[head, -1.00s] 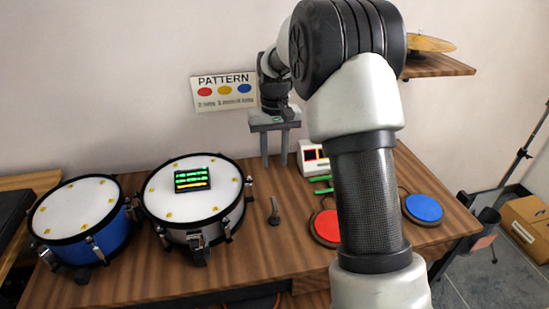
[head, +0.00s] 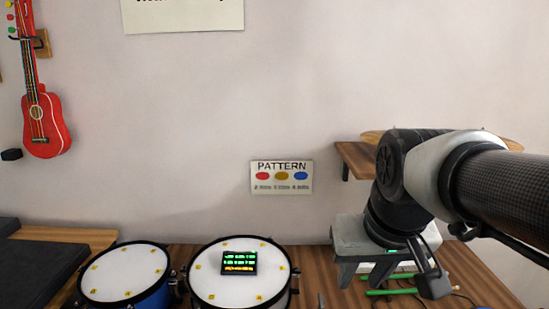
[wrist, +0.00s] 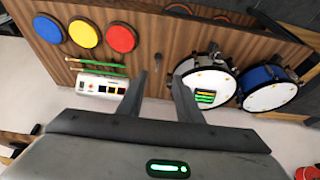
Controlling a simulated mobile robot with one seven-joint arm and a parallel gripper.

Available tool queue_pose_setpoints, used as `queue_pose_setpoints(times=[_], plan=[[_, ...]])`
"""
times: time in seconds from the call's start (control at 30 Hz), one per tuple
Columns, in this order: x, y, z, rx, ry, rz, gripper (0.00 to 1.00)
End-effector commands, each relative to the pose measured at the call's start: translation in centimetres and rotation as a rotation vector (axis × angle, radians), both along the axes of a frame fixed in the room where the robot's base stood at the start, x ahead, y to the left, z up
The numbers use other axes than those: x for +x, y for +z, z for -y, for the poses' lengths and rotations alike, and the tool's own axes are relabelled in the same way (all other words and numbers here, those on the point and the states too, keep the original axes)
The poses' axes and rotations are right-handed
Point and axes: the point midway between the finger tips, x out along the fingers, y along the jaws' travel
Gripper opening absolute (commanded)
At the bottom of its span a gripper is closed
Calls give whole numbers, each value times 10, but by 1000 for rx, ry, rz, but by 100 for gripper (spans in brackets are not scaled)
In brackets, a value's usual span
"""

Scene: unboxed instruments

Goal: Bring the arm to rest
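My gripper (head: 363,277) is at the right of the head view, above the wooden table and in front of the wall. Its two fingers point down and stand apart. In the wrist view my gripper (wrist: 160,78) also shows both fingers spread, with nothing between them. My arm comes in from the right edge of the head view and hides part of the shelf and the table's right side.
A white drum (head: 215,282) bears a small lit display (head: 239,262); a blue drum (head: 125,268) stands left of it. The wrist view shows red (wrist: 122,37), yellow (wrist: 84,33) and blue (wrist: 48,29) pads, a white box (wrist: 100,83) and green sticks (wrist: 95,63).

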Motion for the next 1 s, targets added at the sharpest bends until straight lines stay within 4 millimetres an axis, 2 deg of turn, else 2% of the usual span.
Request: queue_pose_setpoints(times=[0.1,0.3,0.4,0.8,0.9,1.0], plan=[[-27,-4,0,0,0,43,32],[-60,-16,0,0,0,102,32],[-59,15,0,0,0,98,32],[-59,104,0,0,0,96,32],[-59,117,0,0,0,96,32],[-59,120,0,0,0,96,32]])
